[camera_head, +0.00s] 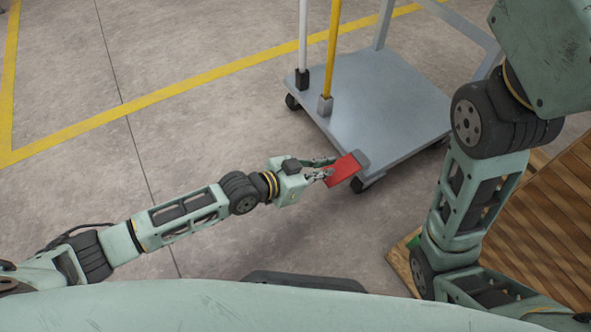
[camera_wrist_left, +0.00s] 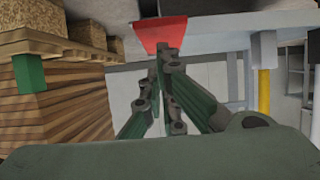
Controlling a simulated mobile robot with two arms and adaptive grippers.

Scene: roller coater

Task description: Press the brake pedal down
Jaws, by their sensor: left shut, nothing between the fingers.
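The red brake pedal (camera_head: 342,172) is a flat plate at the near corner of the grey cart (camera_head: 388,90). My left gripper (camera_head: 328,168) is at the pedal's left edge, its fingers close to or touching it; I cannot tell which. In the left wrist view the pedal (camera_wrist_left: 160,34) is straight ahead at the top, with the fingertips (camera_wrist_left: 168,52) overlapping its lower edge. The left gripper is shut with nothing between its fingers. My right arm comes down on the right side of the head view, but its gripper is out of view.
A white pole (camera_head: 303,35) and a yellow pole (camera_head: 331,50) stand at the cart's left edge. A caster (camera_head: 292,102) shows below the platform. A wooden pallet (camera_head: 550,215) is on the right. The concrete floor left of the cart is clear, with yellow lines.

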